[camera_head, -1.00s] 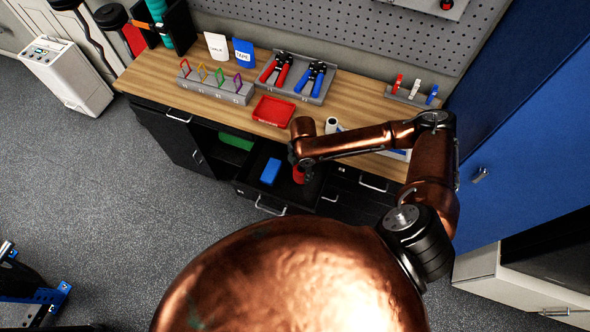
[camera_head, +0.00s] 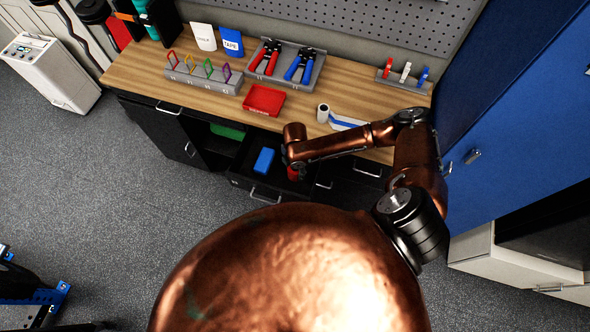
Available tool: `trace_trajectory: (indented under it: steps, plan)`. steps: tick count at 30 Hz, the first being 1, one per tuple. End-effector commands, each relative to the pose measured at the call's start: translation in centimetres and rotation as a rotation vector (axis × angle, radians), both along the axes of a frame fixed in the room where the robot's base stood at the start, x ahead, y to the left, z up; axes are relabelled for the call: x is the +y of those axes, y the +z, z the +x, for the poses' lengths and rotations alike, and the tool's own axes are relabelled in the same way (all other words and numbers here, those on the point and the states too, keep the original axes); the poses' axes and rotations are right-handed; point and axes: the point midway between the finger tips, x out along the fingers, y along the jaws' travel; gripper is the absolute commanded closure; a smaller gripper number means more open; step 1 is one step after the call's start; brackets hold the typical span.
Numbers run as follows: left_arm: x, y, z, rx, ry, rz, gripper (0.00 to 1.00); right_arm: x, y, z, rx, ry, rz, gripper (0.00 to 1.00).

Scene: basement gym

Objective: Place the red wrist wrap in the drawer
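The open drawer (camera_head: 240,181) sticks out from the cabinet under the workbench. A blue item (camera_head: 264,160) lies inside it, towards its middle. My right gripper (camera_head: 295,171) points down over the right part of the drawer. The red wrist wrap (camera_head: 293,175) shows just under it, partly hidden by the gripper, and seems held in the fingers. The fingertips are too small and covered to see clearly. I cannot tell if the wrap touches the drawer floor. My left gripper is not in view.
On the wooden benchtop (camera_head: 140,72) stand a red tray (camera_head: 264,100), a rack with coloured clips (camera_head: 205,75), a holder with red and blue hand grips (camera_head: 285,62) and a white roll (camera_head: 323,113). A green item (camera_head: 227,131) lies in the open compartment left of the drawer.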

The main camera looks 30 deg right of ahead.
Motion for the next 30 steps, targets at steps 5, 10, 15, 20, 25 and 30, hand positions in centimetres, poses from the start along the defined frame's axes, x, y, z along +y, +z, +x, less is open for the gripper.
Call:
trace_trajectory:
  steps: [5, 10, 15, 20, 25, 30]
  plan:
    - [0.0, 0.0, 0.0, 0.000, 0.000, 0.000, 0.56, 0.0, 0.0, 0.0, 0.000, 0.000, 0.000, 0.40]
    - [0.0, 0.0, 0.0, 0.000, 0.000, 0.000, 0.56, 0.0, 0.0, 0.0, 0.000, 0.000, 0.000, 0.37]
    - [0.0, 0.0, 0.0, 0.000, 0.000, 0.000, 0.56, 0.0, 0.2, 0.0, 0.000, 0.000, 0.000, 0.37]
    - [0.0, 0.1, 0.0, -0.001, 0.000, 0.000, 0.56, 0.0, 1.8, 0.1, -0.002, 0.000, 0.001, 0.37]
    - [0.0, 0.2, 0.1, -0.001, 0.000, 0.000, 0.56, 0.0, 5.3, 0.1, -0.004, 0.000, 0.001, 0.37]
    - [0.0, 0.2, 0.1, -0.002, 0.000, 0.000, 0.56, 0.0, 8.7, 0.1, -0.003, 0.000, 0.000, 0.37]
